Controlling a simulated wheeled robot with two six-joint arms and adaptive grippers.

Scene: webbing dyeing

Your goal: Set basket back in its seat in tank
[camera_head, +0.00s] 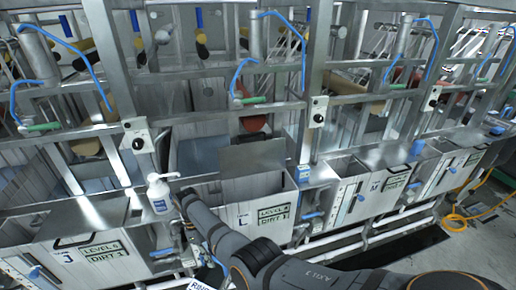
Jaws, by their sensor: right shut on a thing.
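My right arm reaches in from the lower right across the front of the tanks. Its gripper end (184,198) is at the left front corner of tank L (236,219), close to a white pump bottle (160,194). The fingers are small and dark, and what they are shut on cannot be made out. Tank L is open at the top, and a grey metal panel (256,161) stands upright at its back. I cannot tell whether this panel is part of the basket. No basket shows clearly. My left gripper is not in view.
Tank J (82,262) stands at the left and tank M (366,195) at the right. Metal frames with blue hoses (304,48) rise behind the tanks. White pipes (365,232) run low along the front. A yellow hose (456,221) lies on the floor at the right.

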